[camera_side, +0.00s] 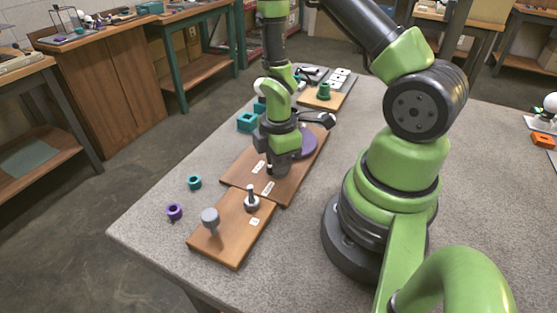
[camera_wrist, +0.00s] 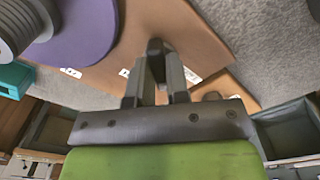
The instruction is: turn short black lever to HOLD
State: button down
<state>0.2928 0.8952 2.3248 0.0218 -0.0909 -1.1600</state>
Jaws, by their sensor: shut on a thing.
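My gripper (camera_side: 276,166) points down over the larger wooden board (camera_side: 240,170) in the side view. In the wrist view my gripper (camera_wrist: 157,70) has its two fingers close together on the short black lever (camera_wrist: 155,47), whose dark end shows between the fingertips. In the side view the lever is hidden behind the gripper. White labels (camera_side: 258,167) lie on the board beside the gripper, and another label (camera_side: 268,188) is closer to the board's near edge. Their lettering is too small to read, so I cannot tell which is HOLD.
A purple disc (camera_side: 304,143) sits on the same board behind the gripper. A smaller board (camera_side: 225,247) in front carries a grey knob (camera_side: 210,217) and a grey peg (camera_side: 252,197).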

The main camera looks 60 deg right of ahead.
jog(key=m, duration=0.5)
jog(key=shift+m, duration=2.6)
jog(key=c, duration=1.1)
grip_release()
jog(key=shift+r, duration=0.1)
notch_tip(320, 180, up, 10)
